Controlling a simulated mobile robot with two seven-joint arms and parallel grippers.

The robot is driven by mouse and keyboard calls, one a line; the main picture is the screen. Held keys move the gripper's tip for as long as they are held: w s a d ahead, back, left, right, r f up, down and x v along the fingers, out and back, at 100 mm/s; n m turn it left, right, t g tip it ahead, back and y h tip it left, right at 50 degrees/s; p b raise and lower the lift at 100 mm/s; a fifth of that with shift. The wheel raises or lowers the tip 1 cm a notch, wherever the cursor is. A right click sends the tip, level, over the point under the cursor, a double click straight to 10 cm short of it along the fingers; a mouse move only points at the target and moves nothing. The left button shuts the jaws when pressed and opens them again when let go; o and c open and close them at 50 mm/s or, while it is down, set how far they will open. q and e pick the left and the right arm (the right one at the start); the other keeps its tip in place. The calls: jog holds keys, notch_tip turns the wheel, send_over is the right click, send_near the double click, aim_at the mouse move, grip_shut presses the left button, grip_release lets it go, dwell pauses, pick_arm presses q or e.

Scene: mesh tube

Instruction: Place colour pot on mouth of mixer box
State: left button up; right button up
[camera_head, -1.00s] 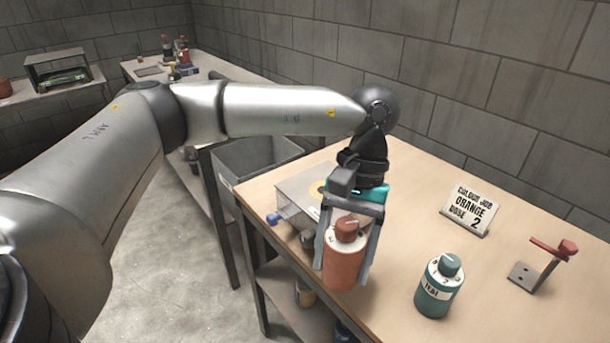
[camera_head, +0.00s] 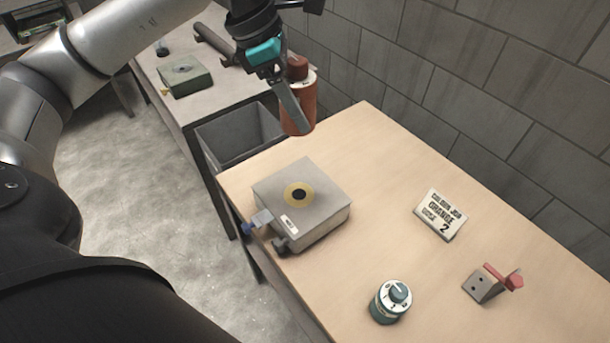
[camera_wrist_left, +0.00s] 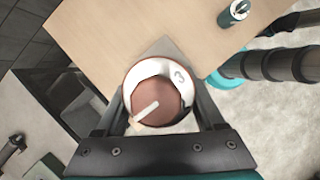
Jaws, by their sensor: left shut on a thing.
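My left gripper (camera_head: 291,98) is shut on an orange-red colour pot (camera_head: 304,98) and holds it upright in the air, above and behind the mixer box. In the left wrist view the pot's round cap (camera_wrist_left: 155,100) and white dial ring show between the fingers. The grey mixer box (camera_head: 322,218) stands on the wooden table. Its mouth (camera_head: 299,194) is a dark hole inside a yellow ring on top, clear and uncovered. A teal colour pot (camera_head: 391,301) stands at the table's front; it also shows in the left wrist view (camera_wrist_left: 236,12). My right gripper is not in view.
A sign (camera_head: 440,214) reading orange, 2 stands on the wooden table (camera_head: 375,165). A bracket with a red lever (camera_head: 492,281) is at the right. A grey bin (camera_head: 240,137) sits beyond the table's left edge, with another bench (camera_head: 190,105) behind.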

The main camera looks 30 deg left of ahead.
pick_arm(q)
jog(key=shift+a+f, duration=0.15)
notch_tip(320, 180, down, 19)
jog(key=shift+f+b, duration=0.2)
jog(key=shift+b, duration=0.8)
jog(key=o, duration=1.5)
jog(key=shift+f, duration=0.1)
jog(key=shift+r, duration=0.25)
jog(key=v, duration=1.1)
jog(key=shift+s+r+p, duration=0.15)
jog(key=shift+r+p, duration=0.2)
jog(key=shift+r, duration=0.05)
